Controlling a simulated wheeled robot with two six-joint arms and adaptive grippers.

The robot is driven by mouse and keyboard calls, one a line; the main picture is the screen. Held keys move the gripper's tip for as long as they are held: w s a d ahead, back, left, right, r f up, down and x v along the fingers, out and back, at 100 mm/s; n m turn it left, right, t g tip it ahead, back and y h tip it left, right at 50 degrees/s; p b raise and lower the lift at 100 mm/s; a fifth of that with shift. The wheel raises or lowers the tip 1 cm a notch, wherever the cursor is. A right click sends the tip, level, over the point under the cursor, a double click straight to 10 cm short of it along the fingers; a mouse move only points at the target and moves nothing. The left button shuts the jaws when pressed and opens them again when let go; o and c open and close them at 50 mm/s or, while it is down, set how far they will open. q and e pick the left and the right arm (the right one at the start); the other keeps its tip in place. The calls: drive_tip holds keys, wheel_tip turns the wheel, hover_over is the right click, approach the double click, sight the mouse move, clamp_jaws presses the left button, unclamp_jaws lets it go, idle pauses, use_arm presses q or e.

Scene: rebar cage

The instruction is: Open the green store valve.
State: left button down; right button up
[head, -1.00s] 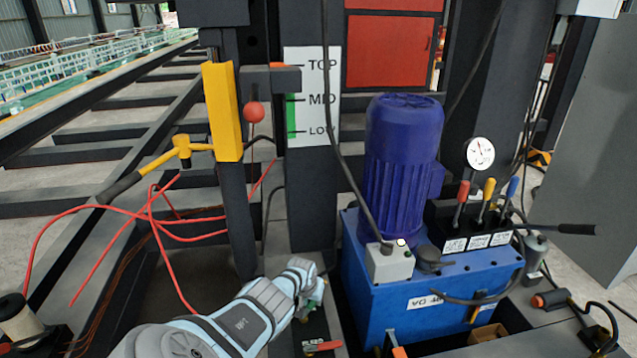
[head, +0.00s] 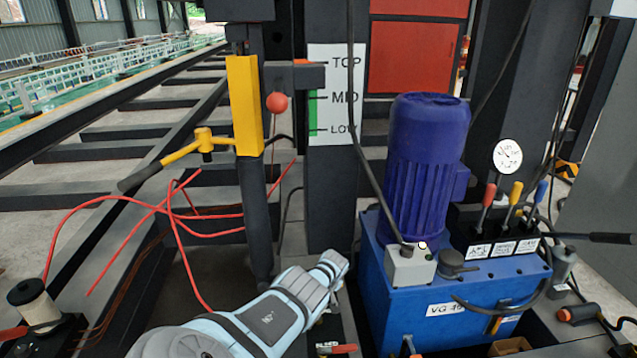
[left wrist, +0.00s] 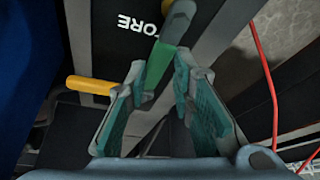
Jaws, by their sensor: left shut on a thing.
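The green store valve's lever (left wrist: 160,64) shows in the left wrist view between the fingers of my left gripper (left wrist: 163,88). The fingers are shut on it. A dark plate with white letters, partly cut to "ORE" (left wrist: 138,22), lies beside the lever. In the head view my left gripper (head: 337,272) reaches down to the left of the blue pump unit (head: 400,305). There the arm and fingers hide the green lever. My right gripper is not in view.
A red lever (head: 338,349) sits low, just below my left gripper. A yellow lever (left wrist: 90,85) shows in the left wrist view. A gauge (head: 508,156) and three coloured levers stand on the pump unit. Red hoses (head: 180,225) hang at the left.

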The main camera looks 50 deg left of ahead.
use_arm(q)
drive_tip(key=shift+w+d+n, duration=0.15)
drive_tip(key=shift+d+n, duration=0.1)
drive_tip(key=shift+n, duration=0.15)
drive_tip(key=c, duration=1.4)
unclamp_jaws()
drive_tip(key=shift+a+f, duration=0.1)
drive_tip(key=shift+o, duration=0.2)
drive_tip(key=shift+a, duration=0.15)
drive_tip(key=shift+r, duration=0.2)
drive_tip(key=shift+r, duration=0.2)
drive_tip(key=d, duration=0.4)
drive_tip(key=s+d, duration=0.1)
drive_tip(key=d, duration=0.7)
drive_tip(key=shift+s+d+r, duration=0.15)
drive_tip(key=shift+s+d, duration=0.1)
drive_tip(key=shift+s, duration=0.05)
